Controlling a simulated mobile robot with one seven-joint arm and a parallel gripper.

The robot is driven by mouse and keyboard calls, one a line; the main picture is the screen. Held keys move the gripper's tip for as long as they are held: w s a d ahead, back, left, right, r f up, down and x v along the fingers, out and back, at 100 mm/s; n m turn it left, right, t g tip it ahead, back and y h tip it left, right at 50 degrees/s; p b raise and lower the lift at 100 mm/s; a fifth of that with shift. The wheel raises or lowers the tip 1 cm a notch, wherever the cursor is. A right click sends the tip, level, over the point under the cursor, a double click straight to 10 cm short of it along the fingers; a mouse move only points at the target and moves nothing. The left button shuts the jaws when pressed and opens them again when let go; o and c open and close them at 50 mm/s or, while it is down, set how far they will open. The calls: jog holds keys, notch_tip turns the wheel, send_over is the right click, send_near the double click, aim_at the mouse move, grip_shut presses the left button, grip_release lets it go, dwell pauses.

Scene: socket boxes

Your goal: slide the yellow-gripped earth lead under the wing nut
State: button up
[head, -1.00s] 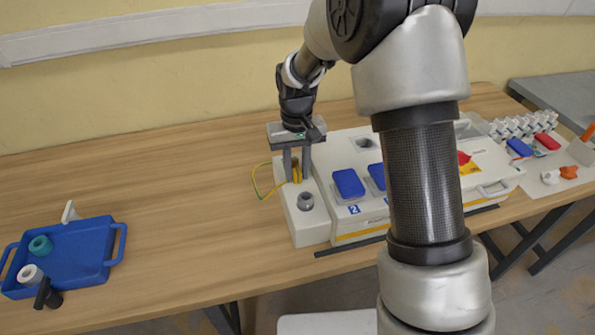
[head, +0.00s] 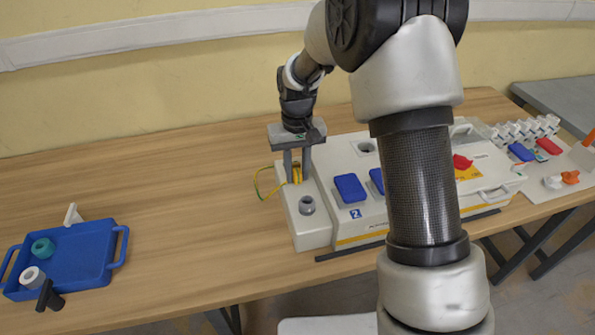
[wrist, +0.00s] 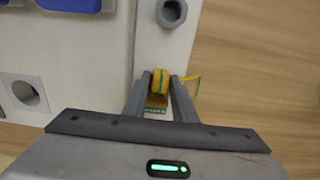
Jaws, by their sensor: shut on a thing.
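The earth lead's yellow grip (wrist: 160,82) sits between the fingers of my gripper (wrist: 160,90) in the wrist view, with a green stripe on it. My gripper (head: 298,178) is shut on this grip and points down over the left end of the white socket box (head: 307,237). The thin yellow-green lead (head: 262,186) loops out to the left over the table. A grey round fitting (head: 307,205) stands on the box just in front of the gripper; it shows in the wrist view as a round part with a dark hole (wrist: 171,12). I cannot make out the wing nut.
Blue socket covers (head: 350,187) and a red knob (head: 462,162) are on the box to the right. A blue tray (head: 85,275) with round parts stands at far left. The table (head: 180,190) between tray and box is clear.

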jog(key=o, duration=1.2)
jog(key=shift+c, duration=0.2)
notch_tip(320, 180, up, 24)
jog(key=p, duration=0.7)
jog(key=shift+r+p, duration=0.2)
jog(key=shift+p, duration=0.2)
